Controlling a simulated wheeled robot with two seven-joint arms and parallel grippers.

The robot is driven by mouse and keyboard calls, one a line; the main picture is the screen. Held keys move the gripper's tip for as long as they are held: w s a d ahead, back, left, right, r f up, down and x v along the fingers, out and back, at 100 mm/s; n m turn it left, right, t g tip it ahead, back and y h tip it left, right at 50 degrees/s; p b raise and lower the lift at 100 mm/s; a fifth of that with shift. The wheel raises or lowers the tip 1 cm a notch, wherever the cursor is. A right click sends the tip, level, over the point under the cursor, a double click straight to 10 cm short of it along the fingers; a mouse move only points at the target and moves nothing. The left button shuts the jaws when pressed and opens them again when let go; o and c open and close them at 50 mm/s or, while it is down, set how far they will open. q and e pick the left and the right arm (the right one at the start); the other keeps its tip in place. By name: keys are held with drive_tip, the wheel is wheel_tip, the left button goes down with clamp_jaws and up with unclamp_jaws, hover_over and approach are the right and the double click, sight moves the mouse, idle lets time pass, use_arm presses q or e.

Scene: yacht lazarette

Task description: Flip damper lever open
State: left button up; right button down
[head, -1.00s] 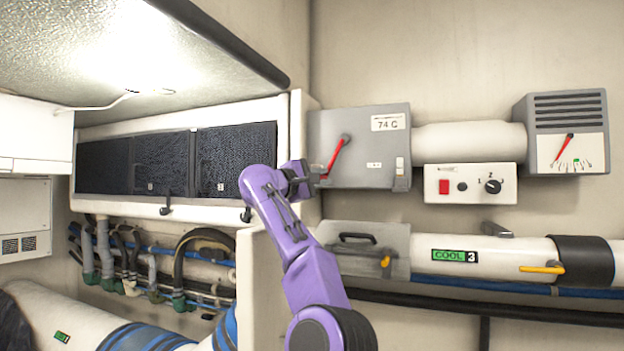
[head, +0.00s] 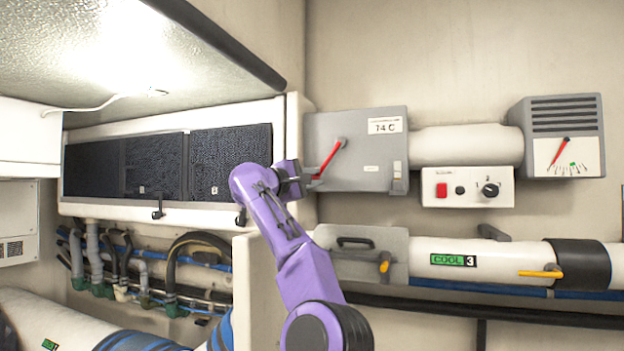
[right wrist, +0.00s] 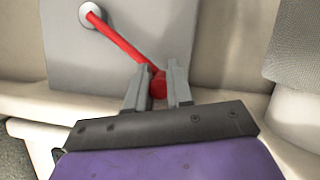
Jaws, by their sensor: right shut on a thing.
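The damper lever (head: 328,160) is a red bar on a round grey pivot, on the front of a grey box (head: 370,177) labelled 74 C. It slants down and left from the pivot. My right gripper (head: 309,178) reaches in from below with its purple arm. In the right wrist view the lever (right wrist: 122,43) runs from its pivot to a red end knob between my two grey fingers (right wrist: 158,88). The gripper is shut on that knob. My left gripper is out of view.
A white pipe joins the grey box to a vented gauge box (head: 565,135) at right. A control box (head: 468,187) with a red switch sits below it. A lower pipe (head: 480,262) has yellow handles. A white cabinet edge stands close left of my right gripper.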

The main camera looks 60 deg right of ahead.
drive_tip(key=shift+s+r, duration=0.1)
drive_tip(key=shift+r, duration=0.3)
drive_tip(key=c, duration=1.2)
unclamp_jaws()
drive_tip(key=shift+c, duration=0.2)
drive_tip(key=shift+o, duration=1.1)
drive_tip(key=shift+w+f, duration=0.15)
drive_tip(key=shift+w, duration=0.05)
drive_tip(key=shift+w+d+f, duration=0.1)
drive_tip(key=shift+f, duration=0.05)
drive_tip(key=shift+a+f+b, duration=0.15)
drive_tip(key=shift+a+b, duration=0.2)
drive_tip(key=shift+a, duration=0.05)
drive_tip(key=w+a+b, duration=0.1)
drive_tip(key=a+b, duration=0.2)
drive_tip(key=a, duration=0.6)
drive_tip(key=shift+w+a+f, duration=0.25)
drive_tip(key=shift+a+f, duration=0.05)
drive_tip(key=shift+f, duration=0.1)
